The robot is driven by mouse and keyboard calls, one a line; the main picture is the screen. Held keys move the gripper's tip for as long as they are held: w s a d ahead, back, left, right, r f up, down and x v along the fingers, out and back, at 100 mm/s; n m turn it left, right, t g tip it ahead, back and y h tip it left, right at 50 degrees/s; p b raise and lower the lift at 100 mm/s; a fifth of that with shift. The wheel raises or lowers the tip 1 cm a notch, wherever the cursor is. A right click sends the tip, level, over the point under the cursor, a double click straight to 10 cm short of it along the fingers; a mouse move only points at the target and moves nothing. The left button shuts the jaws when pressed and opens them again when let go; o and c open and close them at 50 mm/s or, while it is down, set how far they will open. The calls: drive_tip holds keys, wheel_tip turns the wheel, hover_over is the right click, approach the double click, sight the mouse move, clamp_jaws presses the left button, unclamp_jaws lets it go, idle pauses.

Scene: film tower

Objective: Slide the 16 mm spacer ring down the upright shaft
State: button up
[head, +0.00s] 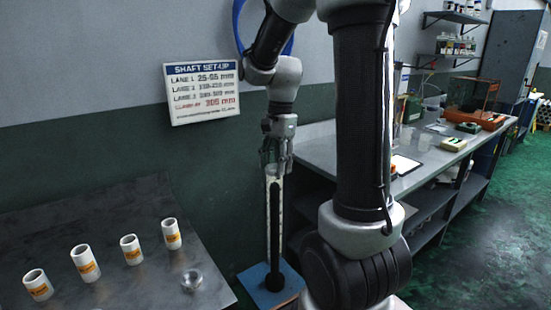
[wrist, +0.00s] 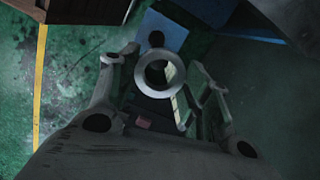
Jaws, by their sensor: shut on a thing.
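My gripper (head: 276,166) points straight down above the blue base plate (head: 256,283), at the top of a pale, marked upright (head: 269,215). A dark post with a rounded top (head: 275,230) stands in front of that upright. In the wrist view a pale ring (wrist: 141,72) is seen end-on between the two fingers, and my gripper (wrist: 160,80) is shut on it. The blue plate (wrist: 165,32) and a dark round shape (wrist: 156,40) lie beyond it. I cannot tell whether the shaft passes through the ring.
Several white cylinders with orange labels (head: 85,263) and a small metal piece (head: 191,280) are on the grey table (head: 120,215) at left. A long workbench (head: 425,160) runs along the wall at right. A set-up sign (head: 202,92) hangs on the wall.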

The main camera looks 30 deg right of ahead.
drive_tip(key=shift+f, duration=3.9)
drive_tip(key=o, duration=1.1)
wheel_tip(320, 180, up, 12)
hover_over(275, 187)
drive_tip(key=w+d, duration=0.1)
drive_tip(key=d, duration=0.1)
drive_tip(key=shift+w+d+f, duration=0.1)
drive_tip(key=shift+w+d, duration=0.05)
drive_tip(key=shift+w, duration=0.05)
